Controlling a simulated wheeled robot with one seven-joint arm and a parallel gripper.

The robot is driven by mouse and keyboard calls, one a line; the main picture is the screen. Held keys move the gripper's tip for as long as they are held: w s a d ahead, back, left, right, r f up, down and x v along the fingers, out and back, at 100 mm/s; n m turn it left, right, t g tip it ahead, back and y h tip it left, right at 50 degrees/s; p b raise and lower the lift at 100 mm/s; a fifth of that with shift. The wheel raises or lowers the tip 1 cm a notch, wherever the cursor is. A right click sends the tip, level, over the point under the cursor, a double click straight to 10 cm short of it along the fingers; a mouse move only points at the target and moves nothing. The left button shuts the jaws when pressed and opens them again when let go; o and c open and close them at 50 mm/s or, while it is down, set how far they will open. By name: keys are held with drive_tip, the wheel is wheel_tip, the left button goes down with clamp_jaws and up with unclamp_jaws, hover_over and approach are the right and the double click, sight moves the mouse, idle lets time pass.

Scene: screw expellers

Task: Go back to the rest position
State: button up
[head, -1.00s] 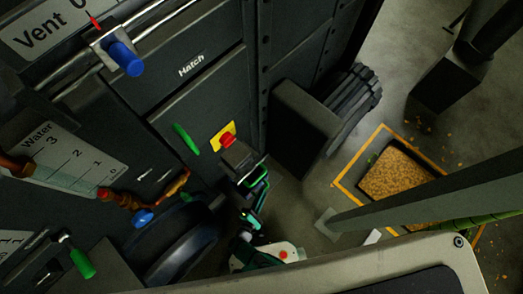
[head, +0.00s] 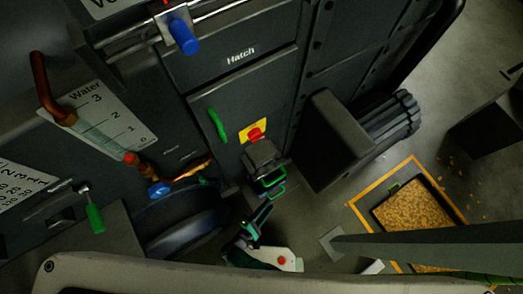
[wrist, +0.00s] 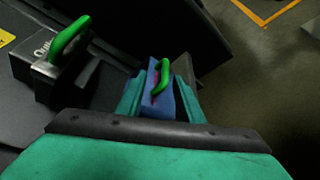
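My gripper (head: 256,222), teal and dark, hangs low beside the machine, below the grey box with a green handle (head: 264,160). In the wrist view its two teal fingers (wrist: 158,95) stand apart, on either side of a blue piece with a green loop handle (wrist: 160,80). I cannot tell whether the fingers touch that piece or it lies just beyond them. The grey box with its green handle (wrist: 60,55) is left of the fingers in the wrist view, clear of them. My arm end (head: 268,258) is white and teal with a red dot.
The machine front carries a hatch with a green handle (head: 218,125), a red stop button (head: 256,134), a water gauge (head: 105,112) and a blue vent knob (head: 184,38). A grey block (head: 330,140) juts out. A crate of orange-brown pellets (head: 375,215) stands on the floor at right.

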drive_tip(key=s+d+f+m+g+y, duration=0.1)
drive_tip(key=s+f+m+g, duration=0.15)
drive_tip(key=s, duration=0.35)
drive_tip(key=s+d+f+m+g, duration=0.1)
drive_tip(key=s+f+g, duration=0.25)
drive_tip(key=s, duration=0.35)
drive_tip(key=s+a+r+m+g+y, duration=0.3)
drive_tip(key=s+a+m+y, duration=0.1)
drive_tip(key=s+a+y, duration=0.15)
drive_tip(key=w+a+r+m+t+y, duration=0.2)
drive_tip(key=w+r+m, duration=0.1)
drive_tip(key=r, duration=0.8)
drive_tip(key=w+a+r+m+t+y, duration=0.1)
drive_tip(key=w+r+m+t+y, duration=0.15)
drive_tip(key=r, duration=0.95)
drive_tip(key=w+d+r+m+t, duration=0.1)
drive_tip(key=w+r+t, duration=0.1)
drive_tip(key=r, duration=0.7)
drive_tip(key=w+d+r+m+t+h, duration=0.1)
drive_tip(key=w+d+r+m+t, duration=0.1)
drive_tip(key=r, duration=0.7)
drive_tip(key=w+d+r+m+t+h, duration=0.1)
drive_tip(key=w+d+r+t, duration=0.1)
drive_tip(key=r, duration=0.7)
drive_tip(key=shift+d+t, duration=0.2)
drive_tip(key=shift+t, duration=0.25)
drive_tip(key=shift+w+a, duration=0.1)
drive_tip(key=shift+a, duration=0.05)
